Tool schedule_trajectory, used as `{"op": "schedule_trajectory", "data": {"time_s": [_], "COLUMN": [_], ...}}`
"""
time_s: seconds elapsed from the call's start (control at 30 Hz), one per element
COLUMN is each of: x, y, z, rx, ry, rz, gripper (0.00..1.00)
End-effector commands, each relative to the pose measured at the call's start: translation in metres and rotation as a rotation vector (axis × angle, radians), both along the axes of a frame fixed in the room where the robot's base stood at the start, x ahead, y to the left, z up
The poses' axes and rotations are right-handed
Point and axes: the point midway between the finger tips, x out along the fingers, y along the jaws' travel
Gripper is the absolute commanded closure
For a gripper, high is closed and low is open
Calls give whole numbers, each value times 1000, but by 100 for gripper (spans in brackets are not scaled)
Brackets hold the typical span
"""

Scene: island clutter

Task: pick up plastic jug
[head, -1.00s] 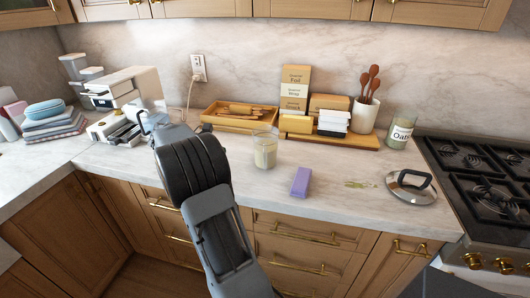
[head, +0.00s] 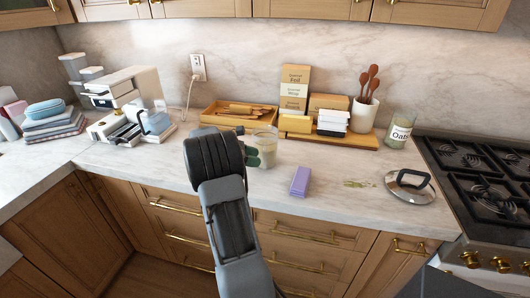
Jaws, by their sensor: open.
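A clear container with pale beige contents (head: 267,150) stands upright on the counter, just right of my gripper. I cannot tell for certain which of the two is the plastic jug. My gripper (head: 252,157) is open and empty, beside the left side of the beige-filled container. My wrist hides most of the gripper, and I cannot tell whether a finger touches the container.
A purple block (head: 300,181) lies to the right near the counter's front edge. A wooden utensil tray (head: 228,117) and a wooden board (head: 358,140) with boxes stand behind. A glass lid (head: 410,187) lies near the stove (head: 485,185).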

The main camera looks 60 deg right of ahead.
Motion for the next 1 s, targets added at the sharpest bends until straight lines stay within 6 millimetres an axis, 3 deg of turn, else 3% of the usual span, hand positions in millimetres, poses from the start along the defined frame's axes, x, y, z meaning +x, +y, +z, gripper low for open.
{"op": "schedule_trajectory", "data": {"time_s": [0.3,0.67,1.0], "x": [-27,-31,-31], "y": [-24,-28,-28], "z": [-16,-19,-19], "rx": [1,1,0], "ry": [1,-1,-1], "rz": [-3,-1,-1], "gripper": [52,53,86]}}
